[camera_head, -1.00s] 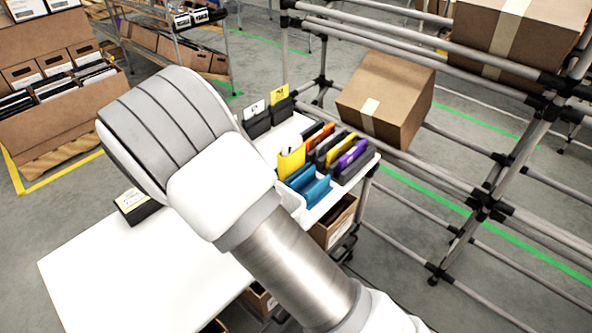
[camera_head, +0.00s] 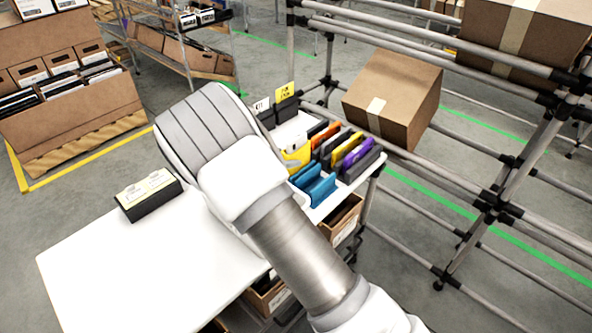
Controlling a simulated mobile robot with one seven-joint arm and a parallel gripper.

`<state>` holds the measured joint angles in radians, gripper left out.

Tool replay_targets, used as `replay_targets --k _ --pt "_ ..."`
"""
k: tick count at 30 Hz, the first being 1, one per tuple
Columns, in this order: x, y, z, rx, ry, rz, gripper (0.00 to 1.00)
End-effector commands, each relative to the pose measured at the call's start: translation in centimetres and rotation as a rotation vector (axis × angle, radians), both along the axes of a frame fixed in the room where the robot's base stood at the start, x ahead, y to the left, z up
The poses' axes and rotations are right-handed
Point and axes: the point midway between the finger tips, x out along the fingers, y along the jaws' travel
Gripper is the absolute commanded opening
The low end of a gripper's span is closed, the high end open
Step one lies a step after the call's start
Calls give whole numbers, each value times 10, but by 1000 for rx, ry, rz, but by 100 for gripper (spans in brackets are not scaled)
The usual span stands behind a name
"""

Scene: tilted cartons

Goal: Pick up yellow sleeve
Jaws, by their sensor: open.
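A yellow sleeve (camera_head: 297,158) shows just right of my arm, at the left side of a row of coloured sleeves on the white table. Its upper part is partly covered by something white, and I cannot tell what that is. A second, slimmer yellow sleeve (camera_head: 341,149) stands in the row between dark dividers, beside a purple one (camera_head: 358,151) and an orange one (camera_head: 325,134). My arm crosses the middle of the view and hides my gripper, so I cannot see its fingers or any contact.
Blue holders (camera_head: 314,185) stand in front of the row. A black holder with cards (camera_head: 149,195) sits on the left table (camera_head: 125,270), which is otherwise mostly clear. A tilted carton (camera_head: 392,97) rests on the pipe rack (camera_head: 480,205) at right, close behind the sleeves.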

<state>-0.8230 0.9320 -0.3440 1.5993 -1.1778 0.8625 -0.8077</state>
Motion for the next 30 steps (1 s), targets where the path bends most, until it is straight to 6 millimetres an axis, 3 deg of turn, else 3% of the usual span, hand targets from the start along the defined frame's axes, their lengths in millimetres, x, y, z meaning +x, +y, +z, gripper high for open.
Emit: replay_targets --k 7,17,30 --pt "21 -30 -12 -2 0 -3 80" --pt "28 -35 -15 0 0 0 78" --pt "28 -35 -15 0 0 0 0"
